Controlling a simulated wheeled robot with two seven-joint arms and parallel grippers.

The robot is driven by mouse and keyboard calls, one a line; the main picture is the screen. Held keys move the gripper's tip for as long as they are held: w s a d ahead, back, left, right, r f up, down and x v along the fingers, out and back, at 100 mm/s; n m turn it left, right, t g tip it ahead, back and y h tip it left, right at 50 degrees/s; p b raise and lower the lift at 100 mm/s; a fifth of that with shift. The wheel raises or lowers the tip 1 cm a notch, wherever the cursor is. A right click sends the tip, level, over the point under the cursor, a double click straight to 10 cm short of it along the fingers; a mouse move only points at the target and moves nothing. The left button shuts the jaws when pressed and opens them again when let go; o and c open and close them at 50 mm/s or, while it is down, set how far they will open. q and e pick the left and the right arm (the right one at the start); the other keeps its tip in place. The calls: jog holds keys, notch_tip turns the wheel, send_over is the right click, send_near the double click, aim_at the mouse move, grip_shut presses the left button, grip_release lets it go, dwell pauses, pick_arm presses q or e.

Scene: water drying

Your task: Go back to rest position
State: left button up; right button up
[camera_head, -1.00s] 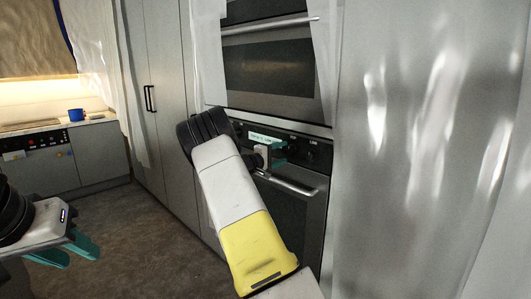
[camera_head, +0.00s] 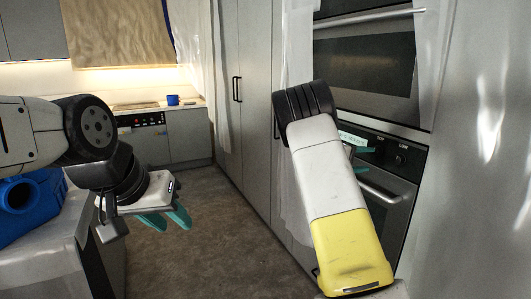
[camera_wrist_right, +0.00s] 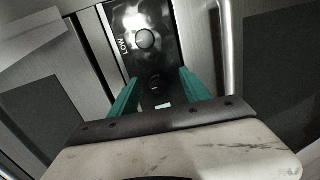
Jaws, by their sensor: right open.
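My left gripper (camera_head: 166,217) is at the left in the head view. Its teal fingers are apart with nothing between them, above the floor beside the counter. My right arm (camera_head: 330,180) reaches forward toward the ovens and hides most of my right gripper. A teal fingertip of the right gripper shows by the lower oven's control panel. In the right wrist view, the right gripper (camera_wrist_right: 160,83) is open and empty. It faces the panel, with a round knob (camera_wrist_right: 146,39) beyond its fingers. I cannot tell whether the fingers touch the panel.
The lower oven (camera_head: 391,200) has a handle close to my right gripper. The upper oven (camera_head: 370,65) is above it. Tall grey cabinets (camera_head: 245,130) stand to the left. A blue object (camera_head: 28,207) lies on the near-left counter. The floor (camera_head: 210,240) in the middle is clear.

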jog(key=s+a+m+g+y, duration=0.2)
jog(key=s+y, duration=0.2)
jog(key=s, duration=0.5)
jog(key=s+a+m+g+y, duration=0.1)
jog(key=s+a+m+y, duration=0.2)
jog(key=s, duration=0.5)
jog(key=s+a+r+n+t+y, duration=0.1)
jog(key=s+a+y, duration=0.4)
jog(key=s+a, duration=0.6)
jog(key=s+a+r+n+t+y, duration=0.1)
jog(key=s+a+r+t+y, duration=0.2)
jog(key=s+a+y, duration=0.3)
jog(key=s+a+r, duration=0.1)
jog(key=s+a, duration=0.4)
jog(key=shift+a+r, duration=0.25)
jog(key=shift+r, duration=0.05)
jog(key=shift+o, duration=0.5)
jog(key=shift+w, duration=0.1)
